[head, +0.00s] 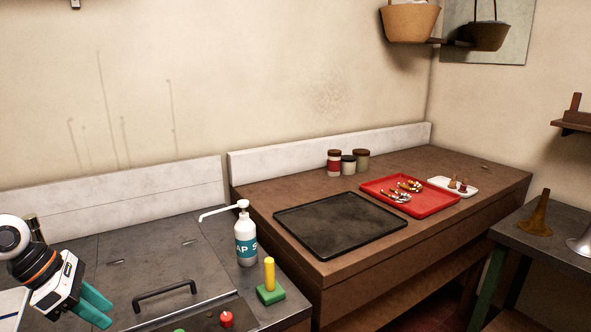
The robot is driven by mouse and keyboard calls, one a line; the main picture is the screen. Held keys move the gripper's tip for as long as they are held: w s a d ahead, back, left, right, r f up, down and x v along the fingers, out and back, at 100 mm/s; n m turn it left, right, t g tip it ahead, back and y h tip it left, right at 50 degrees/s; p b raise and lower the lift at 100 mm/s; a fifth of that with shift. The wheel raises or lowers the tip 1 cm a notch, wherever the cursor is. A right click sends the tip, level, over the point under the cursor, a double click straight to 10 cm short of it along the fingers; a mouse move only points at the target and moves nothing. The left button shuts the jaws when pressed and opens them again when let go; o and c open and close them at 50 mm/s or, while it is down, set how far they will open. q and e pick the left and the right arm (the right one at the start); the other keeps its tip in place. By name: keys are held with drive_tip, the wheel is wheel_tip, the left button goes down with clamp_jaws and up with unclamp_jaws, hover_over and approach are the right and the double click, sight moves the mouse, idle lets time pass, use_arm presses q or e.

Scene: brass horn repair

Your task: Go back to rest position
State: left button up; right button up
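My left gripper (94,304) is at the lower left of the head view, above the dark grey counter (125,235). Its teal fingers point down and to the right. They lie close together in this view, so I cannot tell whether they are open or shut. I see nothing held between them. My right gripper is not in view.
A soap pump bottle (246,246), a green block with a yellow handle (269,282) and a red knob (226,319) are right of the gripper. A black handle (165,290) is nearer. The brown bench (290,285) bears a black tray (340,225), a red tray (440,205) and jars (334,165).

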use_arm(q)
drive_tip(key=w+d+r+n+t+h, duration=0.1)
drive_tip(key=d+r+n+t+h, duration=0.1)
drive_tip(key=d+n+t+h, duration=0.7)
drive_tip(key=w+d+r+n+t+h, duration=0.15)
drive_tip(key=d+n, duration=0.35)
drive_tip(key=d, duration=0.8)
drive_tip(key=s+a+f+n+t+y, duration=0.15)
drive_tip(key=a+f+n+y, duration=0.5)
drive_tip(key=n, duration=0.65)
drive_tip(key=s+a+f+n+t+y, duration=0.1)
drive_tip(key=s+a+f+n+y, duration=0.2)
drive_tip(key=f+n+y, duration=0.75)
drive_tip(key=s+d+f+n+g+h, duration=0.1)
drive_tip(key=s+f+n+g, duration=0.4)
drive_tip(key=s, duration=0.6)
drive_tip(key=s+d+f+n+g+h, duration=0.1)
drive_tip(key=s+f+n+g, duration=0.3)
drive_tip(key=s+f+g, duration=0.45)
wheel_tip(320, 180, down, 23)
drive_tip(key=s, duration=0.2)
drive_tip(key=s+a+f, duration=0.1)
drive_tip(key=s+f, duration=0.7)
drive_tip(key=s+a+f+m, duration=0.1)
drive_tip(key=s+a+f, duration=0.1)
drive_tip(key=s+f, duration=0.6)
drive_tip(key=shift+s+a+f+g+y, duration=0.25)
drive_tip(key=shift+s+f+g+y, duration=0.15)
drive_tip(key=shift+f, duration=0.4)
